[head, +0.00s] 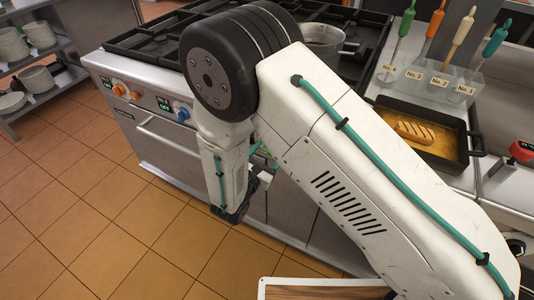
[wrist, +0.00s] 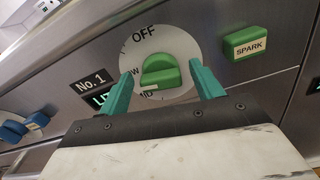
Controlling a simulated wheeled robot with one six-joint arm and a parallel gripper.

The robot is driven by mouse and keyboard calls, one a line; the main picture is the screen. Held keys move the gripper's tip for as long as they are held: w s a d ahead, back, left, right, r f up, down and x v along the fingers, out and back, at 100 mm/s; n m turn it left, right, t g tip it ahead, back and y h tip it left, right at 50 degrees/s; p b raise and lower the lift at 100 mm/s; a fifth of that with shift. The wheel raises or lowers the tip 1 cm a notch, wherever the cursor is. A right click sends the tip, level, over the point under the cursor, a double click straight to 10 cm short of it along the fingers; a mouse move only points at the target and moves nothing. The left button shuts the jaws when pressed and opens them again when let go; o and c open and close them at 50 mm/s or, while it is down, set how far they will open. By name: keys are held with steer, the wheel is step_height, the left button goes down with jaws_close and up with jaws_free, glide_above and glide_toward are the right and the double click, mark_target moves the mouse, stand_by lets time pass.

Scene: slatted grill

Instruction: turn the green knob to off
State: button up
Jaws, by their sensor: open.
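The green knob (wrist: 160,77) shows in the wrist view on a white dial (wrist: 181,43) marked OFF at the top. Its grip bar lies roughly level, slightly tilted, not in line with OFF; I cannot tell which end is its pointer. A No. 1 label (wrist: 91,84) is left of the dial. My gripper (wrist: 161,69) is open, with one teal finger on each side of the knob. I cannot tell if either finger touches it. In the head view my arm hides the green knob, and my wrist is low before the stove front.
A green SPARK button (wrist: 252,43) is right of the dial. A pot (head: 322,38) stands on the stove (head: 130,122). A black pan (head: 447,167) with food is at right. The tiled floor at left is clear.

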steer(key=c, duration=1)
steer(key=shift+m, duration=0.3)
steer(key=m, duration=0.3)
steer(key=shift+m, duration=0.4)
steer(key=m, duration=0.3)
steer(key=shift+d+m, duration=0.1)
steer(key=shift+m, duration=0.2)
steer(key=m, duration=0.4)
steer(key=shift+f, duration=0.15)
steer(key=shift+s+m, duration=0.1)
steer(key=shift+m, duration=1.7)
steer(key=shift+f+m, duration=0.1)
steer(key=shift+m, duration=0.2)
